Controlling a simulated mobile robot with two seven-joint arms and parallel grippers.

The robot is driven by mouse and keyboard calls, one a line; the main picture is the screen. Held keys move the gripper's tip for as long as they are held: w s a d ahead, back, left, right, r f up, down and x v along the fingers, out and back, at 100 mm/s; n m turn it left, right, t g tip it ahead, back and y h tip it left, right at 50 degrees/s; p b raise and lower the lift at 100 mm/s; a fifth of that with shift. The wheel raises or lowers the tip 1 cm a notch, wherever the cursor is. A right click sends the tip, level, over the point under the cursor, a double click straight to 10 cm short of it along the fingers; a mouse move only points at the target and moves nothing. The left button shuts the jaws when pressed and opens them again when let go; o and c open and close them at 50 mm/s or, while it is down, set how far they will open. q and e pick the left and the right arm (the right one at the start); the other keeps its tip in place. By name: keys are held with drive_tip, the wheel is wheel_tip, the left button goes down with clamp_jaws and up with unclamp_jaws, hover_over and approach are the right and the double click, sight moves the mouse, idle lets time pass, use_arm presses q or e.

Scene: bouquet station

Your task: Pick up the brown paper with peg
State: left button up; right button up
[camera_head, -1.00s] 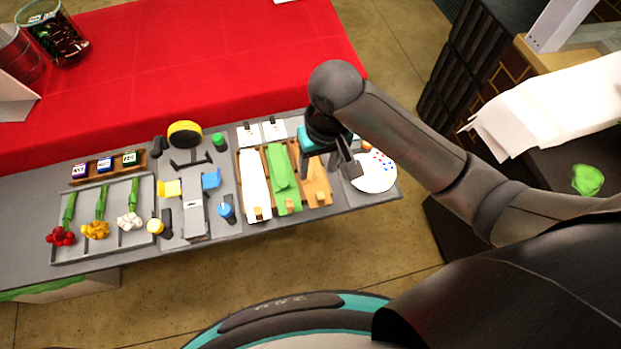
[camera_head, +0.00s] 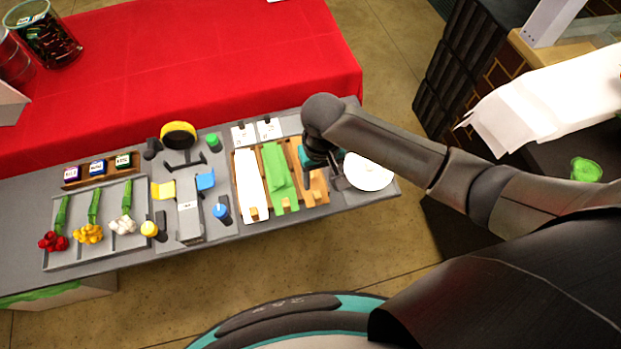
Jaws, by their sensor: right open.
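The brown paper (camera_head: 318,196) lies in the right slot of a wooden tray (camera_head: 236,188), with a wooden peg at its near end. Its far part is hidden by my right gripper. My right gripper (camera_head: 320,179) is open and points down over the brown paper. One finger is by the paper's left side and the other by its right, near the white plate. I cannot tell whether the fingers touch the paper. My left gripper is not in view.
Green paper (camera_head: 275,168) and white paper (camera_head: 250,180) lie left of the brown one. A white plate (camera_head: 370,175) is close on the right. The red table (camera_head: 200,70) is behind.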

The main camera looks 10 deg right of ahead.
sight(316, 189)
drive_tip(key=shift+w+a+f+b, duration=0.1)
drive_tip(key=shift+a+f+b, duration=0.1)
drive_tip(key=shift+f, duration=1.1)
drive_tip(key=shift+a+f+b, duration=0.1)
drive_tip(key=shift+f+b, duration=0.1)
drive_tip(key=shift+f, duration=1.1)
clamp_jaws()
